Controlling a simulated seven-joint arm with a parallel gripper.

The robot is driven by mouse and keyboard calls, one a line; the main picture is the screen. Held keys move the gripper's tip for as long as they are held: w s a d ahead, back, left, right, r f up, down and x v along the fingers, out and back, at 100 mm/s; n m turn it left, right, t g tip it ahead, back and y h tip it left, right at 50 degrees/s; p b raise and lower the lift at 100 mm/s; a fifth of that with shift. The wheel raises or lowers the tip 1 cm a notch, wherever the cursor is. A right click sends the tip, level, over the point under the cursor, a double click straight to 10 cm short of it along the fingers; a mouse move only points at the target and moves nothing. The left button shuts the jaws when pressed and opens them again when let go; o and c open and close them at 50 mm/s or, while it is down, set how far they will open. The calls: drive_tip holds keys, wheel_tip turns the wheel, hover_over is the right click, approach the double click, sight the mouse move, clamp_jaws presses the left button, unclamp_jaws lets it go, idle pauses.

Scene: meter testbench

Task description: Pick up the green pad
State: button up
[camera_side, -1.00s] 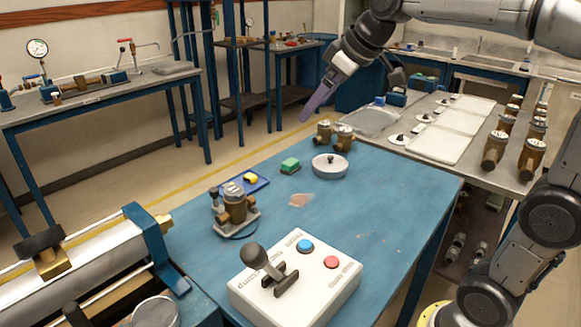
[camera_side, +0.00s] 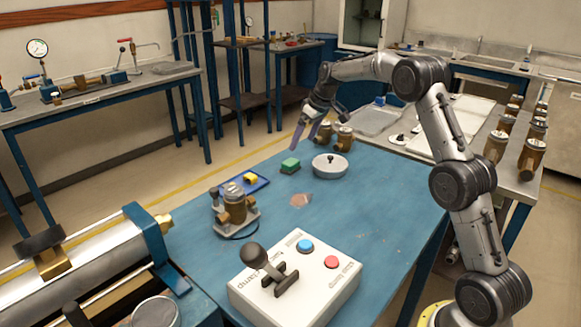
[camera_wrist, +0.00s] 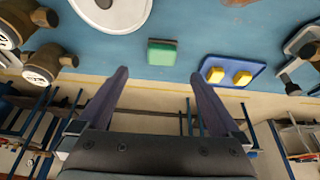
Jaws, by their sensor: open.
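The green pad (camera_side: 290,166) lies on the blue table, between the blue tray and the round white dish in the side view. In the wrist view the green pad (camera_wrist: 162,52) shows a dark brownish strip along its upper edge and sits ahead of the fingertips, roughly centred between them. My gripper (camera_side: 304,142) is above the far edge of the table, behind and above the pad, fingers pointing down. In the wrist view my gripper (camera_wrist: 160,80) is open, with nothing between its two purple fingers.
A blue tray (camera_side: 262,188) with yellow pads lies left of the pad. A round white dish (camera_side: 330,166) stands right of it, with brass meters (camera_side: 344,137) behind. A clamped meter (camera_side: 236,205) and a control box (camera_side: 297,284) stand nearer. The table's middle is mostly clear.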

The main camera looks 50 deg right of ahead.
sight(292, 162)
drive_tip(key=x, duration=1)
drive_tip(key=shift+w+a+f, duration=0.15)
drive_tip(key=shift+w+f, duration=0.05)
drive_tip(key=shift+w, duration=0.1)
drive_tip(key=c, duration=1.3)
